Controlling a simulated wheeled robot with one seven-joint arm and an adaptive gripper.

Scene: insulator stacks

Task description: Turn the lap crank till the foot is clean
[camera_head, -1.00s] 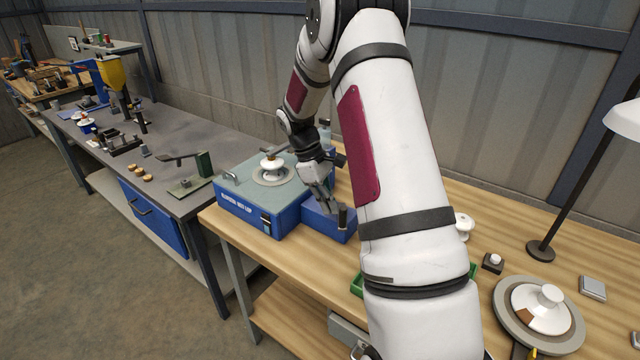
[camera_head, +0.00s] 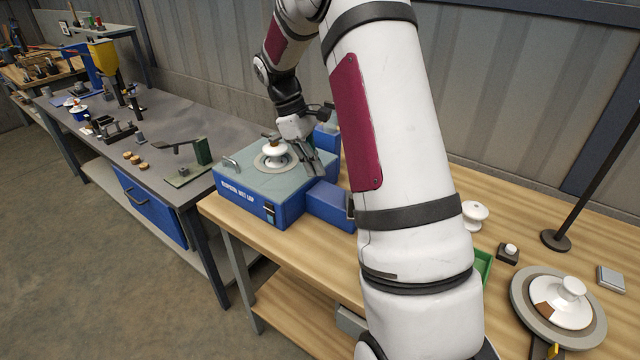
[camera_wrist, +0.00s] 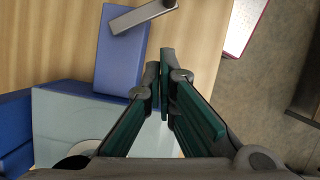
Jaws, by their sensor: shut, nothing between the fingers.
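The blue wet lap (camera_head: 240,197) stands on the wooden bench with a grey-green top. A white insulator (camera_head: 275,157) sits upright on the round plate on that top; whether its foot is clean cannot be seen. A smaller blue box (camera_head: 326,203) joins the lap's right side. The metal crank arm (camera_wrist: 143,15) lies over this box in the wrist view; in the head view the crank is mostly hidden behind my arm. My gripper (camera_head: 318,172) is shut and empty above the lap's right edge. Its fingertips (camera_wrist: 164,75) are apart from the crank arm.
A round plate with a white and brown insulator (camera_head: 560,300) is at the bench's right. A lamp base (camera_head: 556,240), a white insulator (camera_head: 474,214) and a green tray (camera_head: 483,267) stand nearby. A grey bench (camera_head: 150,150) with tools is at left.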

